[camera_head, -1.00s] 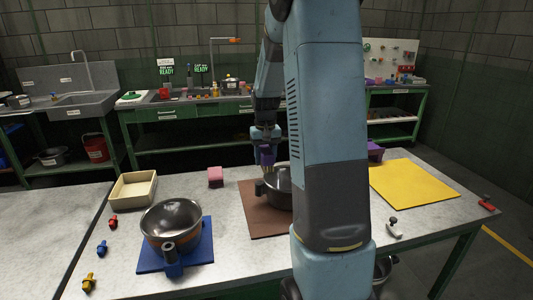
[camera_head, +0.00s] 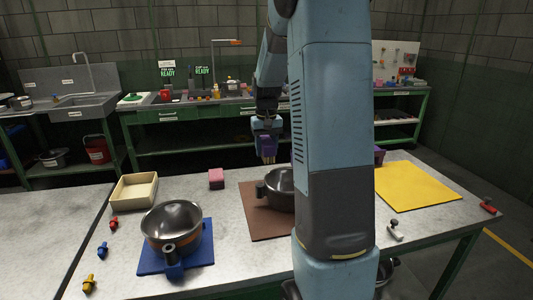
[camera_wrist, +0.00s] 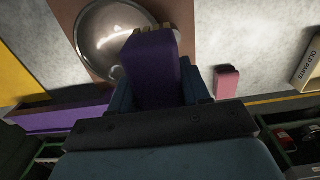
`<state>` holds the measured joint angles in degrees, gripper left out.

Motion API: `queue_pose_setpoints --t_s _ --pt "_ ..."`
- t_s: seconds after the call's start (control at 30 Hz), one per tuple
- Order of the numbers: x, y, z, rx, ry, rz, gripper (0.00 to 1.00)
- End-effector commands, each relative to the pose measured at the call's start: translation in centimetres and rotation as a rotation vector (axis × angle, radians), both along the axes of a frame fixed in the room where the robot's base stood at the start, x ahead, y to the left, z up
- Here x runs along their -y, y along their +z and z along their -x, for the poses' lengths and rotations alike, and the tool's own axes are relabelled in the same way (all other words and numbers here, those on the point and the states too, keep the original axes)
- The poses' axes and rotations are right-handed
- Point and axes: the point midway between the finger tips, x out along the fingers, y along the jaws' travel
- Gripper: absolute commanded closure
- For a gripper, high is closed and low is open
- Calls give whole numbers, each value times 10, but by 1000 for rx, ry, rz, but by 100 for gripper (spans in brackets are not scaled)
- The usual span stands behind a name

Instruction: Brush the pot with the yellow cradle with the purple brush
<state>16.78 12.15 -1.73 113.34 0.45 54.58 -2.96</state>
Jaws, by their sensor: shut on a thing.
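My gripper (camera_head: 266,128) is shut on the purple brush (camera_head: 266,143), which hangs head-down above the far side of the brown mat (camera_head: 262,226). In the wrist view the brush (camera_wrist: 153,68) points its tan bristles toward the steel pot (camera_wrist: 105,40). That pot (camera_head: 278,184) stands on the brown mat, partly hidden by my arm, with a dark handle on its left. A second steel pot (camera_head: 172,219) with an orange-brown band stands on a blue mat (camera_head: 200,255), its handle in a blue holder. I cannot make out a yellow cradle at either pot.
A yellow mat (camera_head: 415,184) lies bare at right. A purple box (camera_wrist: 60,118) is at the far table edge. A pink block (camera_head: 216,179), a cream bin (camera_head: 133,191) and small coloured pegs are at left. A grey-white hook (camera_head: 395,230) and a red piece (camera_head: 488,206) lie at right.

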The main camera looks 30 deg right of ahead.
Motion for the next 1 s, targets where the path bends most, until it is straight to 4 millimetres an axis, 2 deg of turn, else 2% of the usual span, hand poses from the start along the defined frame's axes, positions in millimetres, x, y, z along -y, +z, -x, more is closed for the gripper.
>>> queue_pose_setpoints --t_s 0.5,1.0 --pt "0 32 0 1 0 0 100" --pt "0 35 0 1 0 0 100"
